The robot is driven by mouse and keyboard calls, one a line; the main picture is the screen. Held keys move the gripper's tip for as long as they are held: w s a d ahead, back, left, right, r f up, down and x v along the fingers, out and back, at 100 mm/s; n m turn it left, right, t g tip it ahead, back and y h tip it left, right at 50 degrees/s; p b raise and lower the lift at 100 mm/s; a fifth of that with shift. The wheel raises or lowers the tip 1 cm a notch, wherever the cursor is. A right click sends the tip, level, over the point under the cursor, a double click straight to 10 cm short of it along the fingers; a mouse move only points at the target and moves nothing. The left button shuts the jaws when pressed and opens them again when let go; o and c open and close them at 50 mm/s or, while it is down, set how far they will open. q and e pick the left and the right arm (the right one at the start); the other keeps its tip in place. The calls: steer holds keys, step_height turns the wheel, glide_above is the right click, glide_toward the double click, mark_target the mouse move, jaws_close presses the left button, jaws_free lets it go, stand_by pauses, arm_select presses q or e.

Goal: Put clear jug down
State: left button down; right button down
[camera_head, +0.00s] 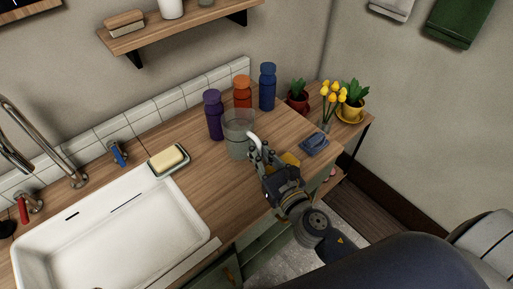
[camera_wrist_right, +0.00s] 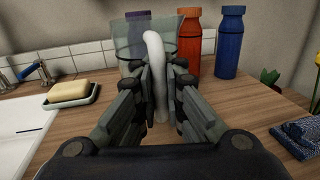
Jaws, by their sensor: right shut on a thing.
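The clear jug (camera_head: 237,145) stands upright at the right part of the wooden counter (camera_head: 190,165), in front of the purple, orange and blue bottles. In the wrist view the jug (camera_wrist_right: 128,42) shows its clear body behind its white handle (camera_wrist_right: 153,45). My right gripper (camera_head: 262,163) is shut on the handle, and its fingers (camera_wrist_right: 160,88) sit on either side of it. I cannot tell whether the jug's base touches the counter. My left gripper is not in view.
The purple (camera_head: 213,115), orange (camera_head: 242,92) and blue bottles (camera_head: 267,87) stand close behind the jug. A soap dish (camera_head: 172,172) with yellow soap and the white sink (camera_head: 100,240) are left. A folded blue cloth (camera_head: 314,144) lies right.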

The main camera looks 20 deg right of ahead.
steer(key=shift+w+d+f+b, duration=0.1)
steer(key=shift+w+f+b, duration=0.25)
steer(key=shift+f, duration=0.25)
steer(key=shift+w+f+b, duration=0.25)
steer(key=shift+f+b, duration=0.15)
steer(key=shift+f, duration=0.25)
steer(key=shift+w+d+f+b, duration=0.1)
steer(key=shift+w+f+b, duration=0.25)
steer(key=shift+f, duration=0.25)
steer(key=shift+s+f, duration=0.1)
steer(key=shift+f, duration=0.15)
steer(key=c, duration=1.7)
jaws_free()
